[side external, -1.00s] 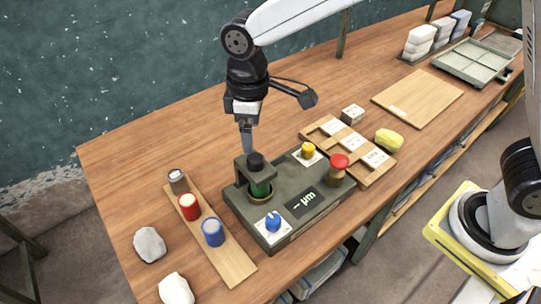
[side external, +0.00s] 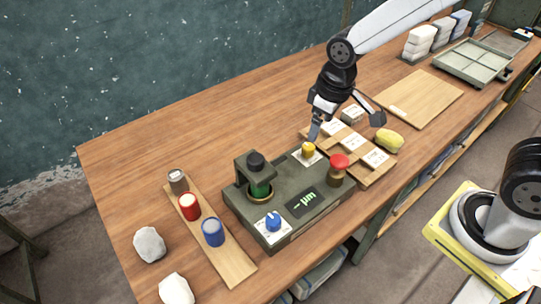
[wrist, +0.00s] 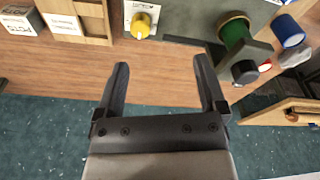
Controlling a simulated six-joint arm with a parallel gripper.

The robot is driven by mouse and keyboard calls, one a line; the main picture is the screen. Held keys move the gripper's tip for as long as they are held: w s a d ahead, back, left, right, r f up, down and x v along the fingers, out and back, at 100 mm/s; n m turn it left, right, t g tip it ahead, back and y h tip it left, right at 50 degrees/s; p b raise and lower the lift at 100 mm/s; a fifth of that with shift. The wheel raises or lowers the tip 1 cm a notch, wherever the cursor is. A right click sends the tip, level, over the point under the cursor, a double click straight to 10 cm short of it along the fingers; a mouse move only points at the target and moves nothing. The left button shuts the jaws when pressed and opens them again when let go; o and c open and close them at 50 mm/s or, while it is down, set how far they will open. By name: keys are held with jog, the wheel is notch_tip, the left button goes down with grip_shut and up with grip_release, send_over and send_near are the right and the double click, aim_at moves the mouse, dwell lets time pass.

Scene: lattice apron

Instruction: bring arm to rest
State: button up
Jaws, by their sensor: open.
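My gripper (side external: 313,130) is above the work table, over the back right part of the green-grey device (side external: 240,213), near its yellow knob (side external: 308,149). In the wrist view the two fingers of my gripper (wrist: 163,72) are spread apart with nothing between them. The yellow knob also shows there (wrist: 140,27), beyond the fingertips. I cannot tell from the frames how high the fingertips are above the device.
The device has a green cylinder (side external: 260,188), a red button (side external: 339,161) and a blue knob (side external: 273,222). A wooden strip (side external: 232,262) with canisters is left. A card rack (side external: 375,172), yellow lump (side external: 389,141) and board (side external: 432,92) are right. The table's back left is clear.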

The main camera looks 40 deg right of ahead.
jog(key=s+d+f+m+t, duration=0.1)
jog(key=s+d+f+m, duration=0.1)
jog(key=s+d, duration=0.4)
jog(key=shift+s+d+f+m, duration=0.3)
jog(key=shift+d+m, duration=0.35)
jog(key=shift+m, duration=0.15)
jog(key=shift+w, duration=0.1)
dwell(0.6)
